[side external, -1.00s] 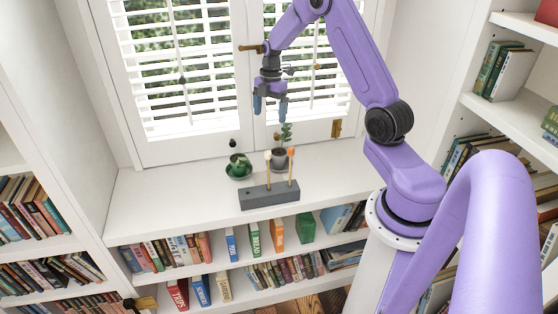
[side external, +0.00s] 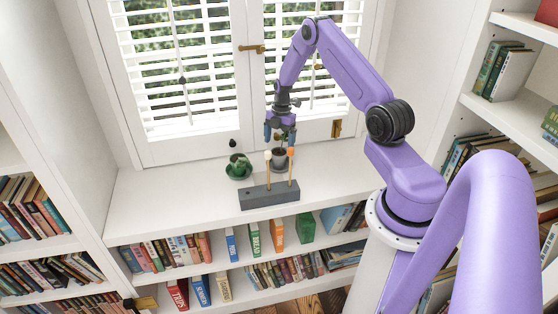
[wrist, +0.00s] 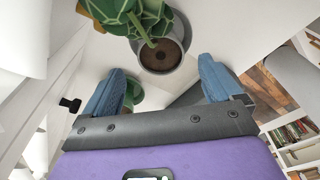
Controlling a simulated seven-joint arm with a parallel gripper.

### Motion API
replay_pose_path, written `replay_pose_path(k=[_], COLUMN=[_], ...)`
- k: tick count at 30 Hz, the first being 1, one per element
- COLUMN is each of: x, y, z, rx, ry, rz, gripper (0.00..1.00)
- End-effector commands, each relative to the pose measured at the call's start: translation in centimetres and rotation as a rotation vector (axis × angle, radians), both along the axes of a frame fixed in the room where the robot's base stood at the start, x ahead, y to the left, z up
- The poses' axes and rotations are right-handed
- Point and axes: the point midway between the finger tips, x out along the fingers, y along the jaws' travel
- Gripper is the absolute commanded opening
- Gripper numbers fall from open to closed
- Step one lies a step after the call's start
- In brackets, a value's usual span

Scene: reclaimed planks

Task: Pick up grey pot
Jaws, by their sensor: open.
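The grey pot (side external: 279,164) stands on the white window sill behind a dark grey block. It holds soil and a green plant; in the side view my gripper hides most of the plant. In the wrist view the grey pot (wrist: 180,74) is at the top centre, with green leaves (wrist: 137,16) over its rim. My gripper (side external: 280,138) is above the pot, pointing down, open and empty. In the wrist view its two blue fingers (wrist: 162,85) are spread wide, and the pot shows beyond and between them.
A green cup (side external: 238,168) on a saucer stands left of the pot. The window (side external: 185,70) is close behind. The sill is clear to the right and far left.

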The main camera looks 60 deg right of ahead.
Motion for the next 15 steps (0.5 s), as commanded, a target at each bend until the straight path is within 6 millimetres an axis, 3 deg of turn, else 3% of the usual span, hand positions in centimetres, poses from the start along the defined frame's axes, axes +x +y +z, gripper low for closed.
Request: replay_pose_path(k=[7,15], x=[0.0,-0.2], y=[0.1,0.4], z=[-1.6,-5.1], rx=[0.000,0.001], ry=[0.000,0.001], rz=[0.000,-0.001], gripper=[0.92,0.92])
